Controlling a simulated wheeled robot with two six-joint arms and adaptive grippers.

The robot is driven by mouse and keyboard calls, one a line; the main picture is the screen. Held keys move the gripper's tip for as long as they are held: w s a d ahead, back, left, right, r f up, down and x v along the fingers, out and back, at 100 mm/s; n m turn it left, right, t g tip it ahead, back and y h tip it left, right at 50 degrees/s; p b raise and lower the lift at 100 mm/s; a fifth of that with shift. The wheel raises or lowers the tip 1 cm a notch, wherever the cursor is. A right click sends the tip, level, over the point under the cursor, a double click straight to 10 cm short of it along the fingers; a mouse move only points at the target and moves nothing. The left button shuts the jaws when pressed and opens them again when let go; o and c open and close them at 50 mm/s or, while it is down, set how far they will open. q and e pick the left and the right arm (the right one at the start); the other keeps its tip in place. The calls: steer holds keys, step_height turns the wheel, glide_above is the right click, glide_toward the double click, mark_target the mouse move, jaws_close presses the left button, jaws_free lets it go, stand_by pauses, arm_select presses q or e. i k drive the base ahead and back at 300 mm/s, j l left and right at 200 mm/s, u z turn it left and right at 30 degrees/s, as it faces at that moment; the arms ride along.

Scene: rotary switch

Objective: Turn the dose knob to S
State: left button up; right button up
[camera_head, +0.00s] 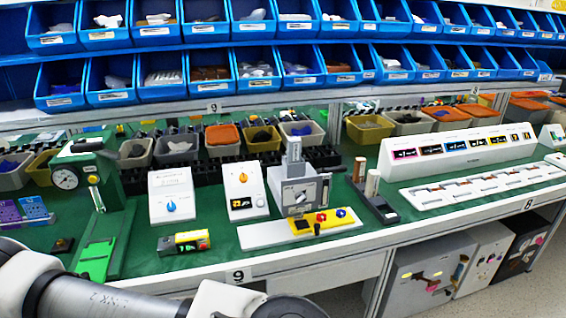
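Several knobs show, and I cannot read which is labelled dose. A white sloped box (171,190) carries a blue knob (171,206). To its right, another white sloped box (238,180) carries an orange knob (242,177) above a dark display (241,203). A yellow control block (322,221) has a red knob (321,217) and a blue knob (341,212). The letter S and the knob pointers are too small to make out. My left arm comes in along the bottom left, in front of the bench, touching none of these. Neither gripper's fingers show.
A green and grey press with a round gauge (66,179) stands at the left. A grey machine (298,187) stands on a white base right of the boxes. A yellow and black device (184,242) lies in front. Blue bins line the shelves behind. Green bench top (215,245) is clear between them.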

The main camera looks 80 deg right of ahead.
mark_target(243, 178)
steer(key=z, duration=3.1)
